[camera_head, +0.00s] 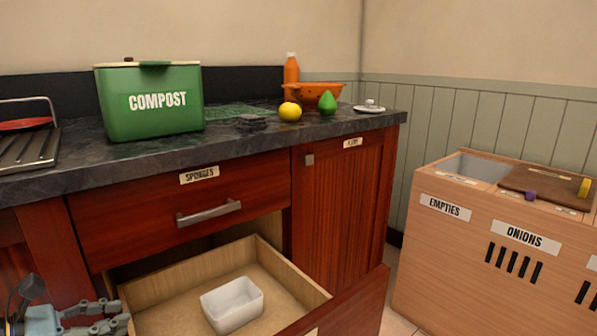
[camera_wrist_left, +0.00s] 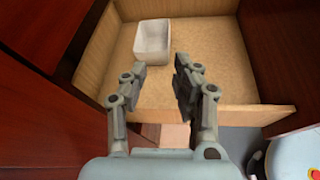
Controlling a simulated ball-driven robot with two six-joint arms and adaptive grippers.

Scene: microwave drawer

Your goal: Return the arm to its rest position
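My left gripper (camera_head: 122,314) is at the lower left of the head view, beside the open lower drawer. In the left wrist view my left gripper (camera_wrist_left: 158,82) has its fingers apart with nothing between them. The open drawer (camera_head: 165,284) holds a white container (camera_head: 232,304). The container also shows in the left wrist view (camera_wrist_left: 153,42), beyond the fingertips and apart from them. My right gripper is in neither view.
The upper drawer (camera_head: 245,222), labelled sponges, is shut. A green compost bin (camera_head: 150,122), a yellow lemon (camera_head: 290,111), a green pear (camera_head: 327,103) and an orange colander (camera_head: 300,92) stand on the dark counter (camera_head: 100,156). A wooden bin unit (camera_head: 450,258) is at right.

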